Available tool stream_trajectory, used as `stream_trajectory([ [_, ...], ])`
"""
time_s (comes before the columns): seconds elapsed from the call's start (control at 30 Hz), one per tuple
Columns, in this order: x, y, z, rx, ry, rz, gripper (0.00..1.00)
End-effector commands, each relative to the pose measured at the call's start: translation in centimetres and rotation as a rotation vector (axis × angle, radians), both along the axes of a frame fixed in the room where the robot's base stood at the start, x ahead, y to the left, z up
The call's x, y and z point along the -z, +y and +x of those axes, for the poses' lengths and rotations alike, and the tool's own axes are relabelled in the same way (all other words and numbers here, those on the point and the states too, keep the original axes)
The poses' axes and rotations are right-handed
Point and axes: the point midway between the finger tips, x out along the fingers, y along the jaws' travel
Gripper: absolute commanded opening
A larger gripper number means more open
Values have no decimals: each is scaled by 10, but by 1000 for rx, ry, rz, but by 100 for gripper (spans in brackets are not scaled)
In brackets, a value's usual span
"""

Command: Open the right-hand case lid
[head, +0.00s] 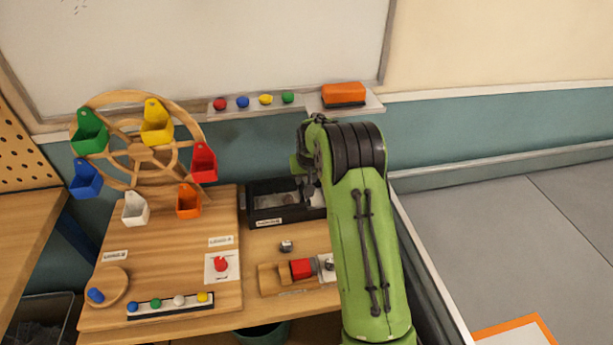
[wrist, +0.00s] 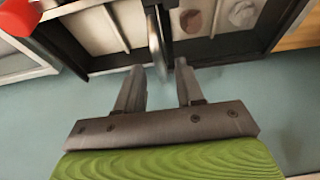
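A dark case (head: 265,213) with a small label on its front stands at the back of the wooden table, against the wall. My arm hides its right end in the head view. In the wrist view, the case's dark frame (wrist: 103,62) runs across the top, with pale compartments on both sides of a divider. A shiny, narrow metal piece (wrist: 158,45) stands near that divider. My gripper (wrist: 159,66) is open, its two fingers apart, with the metal piece's lower end lying between the fingertips in the picture. I cannot tell whether they touch. Which part is the right-hand lid is unclear.
A wooden wheel (head: 140,155) with coloured buckets stands on a board (head: 170,260) at left. A wooden block holder (head: 275,280) with a red block (head: 302,268) and a small metal piece (head: 286,246) lie before the case. A ledge (head: 365,106) with an orange eraser (head: 344,93) hangs above.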

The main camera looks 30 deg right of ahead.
Motion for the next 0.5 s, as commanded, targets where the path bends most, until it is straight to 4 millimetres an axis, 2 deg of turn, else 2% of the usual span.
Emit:
stream_trajectory([
  [0.17, -1, 0, -1, 0, 0, 0, 37],
  [0.27, -13, 1, -5, 0, -1, 0, 37],
  [0.5, -75, 7, -28, -1, -5, -2, 37],
])
